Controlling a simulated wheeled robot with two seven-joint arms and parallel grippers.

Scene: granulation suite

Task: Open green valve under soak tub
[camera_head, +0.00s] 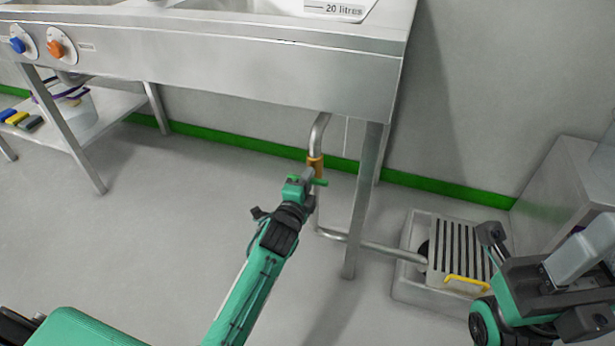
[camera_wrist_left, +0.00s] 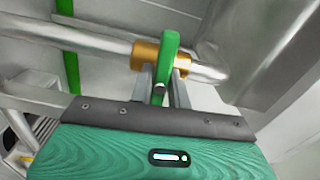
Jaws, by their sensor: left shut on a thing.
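The soak tub (camera_head: 250,70) is a steel basin on legs at the top of the head view. A pipe (camera_head: 319,135) drops from its underside and carries a brass valve body (camera_head: 315,163). The green valve handle (camera_head: 321,182) sticks out crosswise to the pipe. In the left wrist view, the green handle (camera_wrist_left: 171,45) crosses the brass body (camera_wrist_left: 145,54). My left gripper (camera_head: 308,183) is shut on the handle, with its fingers (camera_wrist_left: 160,88) on either side of it. My right gripper (camera_head: 535,285) is at the lower right, away from the valve; its finger opening is unclear.
A tub leg (camera_head: 364,200) stands just right of the pipe. A floor drain box (camera_head: 410,285) with a slotted grate and yellow handle (camera_head: 466,283) lies near my right gripper. A lower shelf (camera_head: 110,108) is at the left. The floor at left is clear.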

